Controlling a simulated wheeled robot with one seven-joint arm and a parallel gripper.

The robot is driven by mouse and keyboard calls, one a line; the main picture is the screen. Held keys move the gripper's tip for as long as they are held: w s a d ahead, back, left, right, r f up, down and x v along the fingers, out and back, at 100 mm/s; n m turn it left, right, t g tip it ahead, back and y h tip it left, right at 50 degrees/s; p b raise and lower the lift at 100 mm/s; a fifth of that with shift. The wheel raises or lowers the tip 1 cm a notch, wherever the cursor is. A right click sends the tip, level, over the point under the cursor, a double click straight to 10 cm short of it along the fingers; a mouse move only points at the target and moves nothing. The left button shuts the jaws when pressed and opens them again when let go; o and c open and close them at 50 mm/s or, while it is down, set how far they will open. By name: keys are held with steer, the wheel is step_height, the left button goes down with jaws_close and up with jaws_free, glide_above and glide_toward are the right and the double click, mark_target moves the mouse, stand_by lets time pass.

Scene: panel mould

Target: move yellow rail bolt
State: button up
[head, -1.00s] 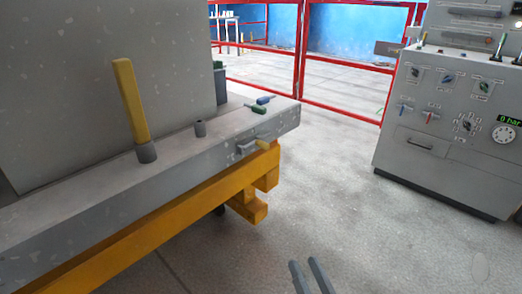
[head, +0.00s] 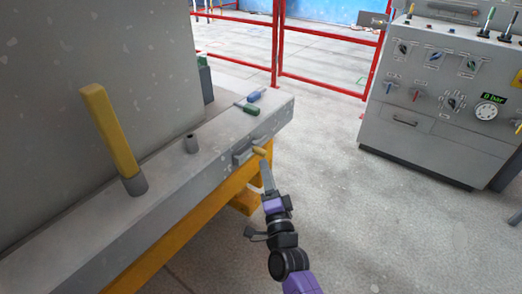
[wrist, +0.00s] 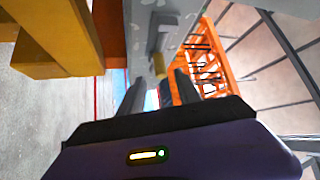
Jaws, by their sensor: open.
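The yellow rail bolt (head: 259,151) is a short yellow knob on a grey bracket (head: 245,155) on the side face of the grey rail, near its far end. My gripper (head: 266,168) is just below and in front of the knob in the head view. In the wrist view the two fingers of my gripper (wrist: 158,92) are apart, and the yellow knob (wrist: 157,66) shows beyond and between their tips. The gripper is open and empty. Whether a finger touches the knob cannot be told.
The grey rail (head: 190,170) rests on a yellow beam (head: 160,240). On its top are an upright yellow handle (head: 108,130), a small grey stub (head: 191,144), and green (head: 247,108) and blue (head: 254,96) handles. A control cabinet (head: 430,110) stands right; floor between is clear.

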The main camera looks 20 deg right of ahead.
mark_target(262, 152)
steer(key=b+x, duration=0.1)
steer(key=x, duration=0.6)
steer(key=shift+w+b, duration=0.1)
steer(key=shift+b, duration=0.3)
jaws_close()
stand_by(1.0)
